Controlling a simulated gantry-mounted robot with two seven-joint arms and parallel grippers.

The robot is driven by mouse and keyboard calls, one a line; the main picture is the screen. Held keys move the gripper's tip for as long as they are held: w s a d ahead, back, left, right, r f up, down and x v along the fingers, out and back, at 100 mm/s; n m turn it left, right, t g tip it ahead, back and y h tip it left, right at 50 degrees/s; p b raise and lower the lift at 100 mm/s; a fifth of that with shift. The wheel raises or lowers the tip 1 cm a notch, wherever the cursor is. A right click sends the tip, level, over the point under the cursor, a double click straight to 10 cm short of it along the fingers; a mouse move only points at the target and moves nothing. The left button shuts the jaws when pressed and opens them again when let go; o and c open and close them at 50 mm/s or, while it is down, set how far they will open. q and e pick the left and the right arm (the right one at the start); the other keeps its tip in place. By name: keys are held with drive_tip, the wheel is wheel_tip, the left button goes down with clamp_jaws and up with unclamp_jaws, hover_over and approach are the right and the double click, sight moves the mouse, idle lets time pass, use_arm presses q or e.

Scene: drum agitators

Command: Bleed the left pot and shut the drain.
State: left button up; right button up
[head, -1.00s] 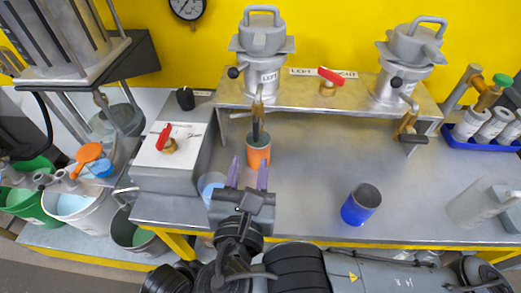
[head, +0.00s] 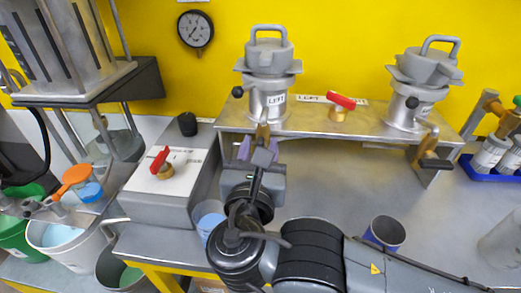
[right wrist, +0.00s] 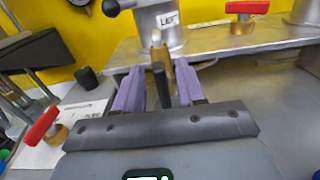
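The left pot (head: 268,75), a grey lidded vessel labelled LEFT, stands on the metal shelf (head: 350,125); its body shows at the top of the right wrist view (right wrist: 158,22). Its brass drain tap (head: 262,131) hangs at the shelf's front edge. In the right wrist view, the tap's brass body (right wrist: 165,58) and dark lever (right wrist: 160,85) show between my two purple fingers. My right gripper (head: 258,150) is open around the lever, with gaps visible at both sides. The orange cup below the tap is hidden behind my gripper. My left gripper is not in view.
The right pot (head: 413,95) has its own drain tap (head: 428,155). A red-handled valve (head: 340,104) sits between the pots, another (head: 162,165) on the left box. A blue cup (head: 384,233) stands on the bench. A gauge (head: 195,29) hangs on the wall.

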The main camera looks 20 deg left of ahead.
drive_tip(key=shift+w+a, duration=0.2)
drive_tip(key=shift+w, duration=0.5)
clamp_jaws()
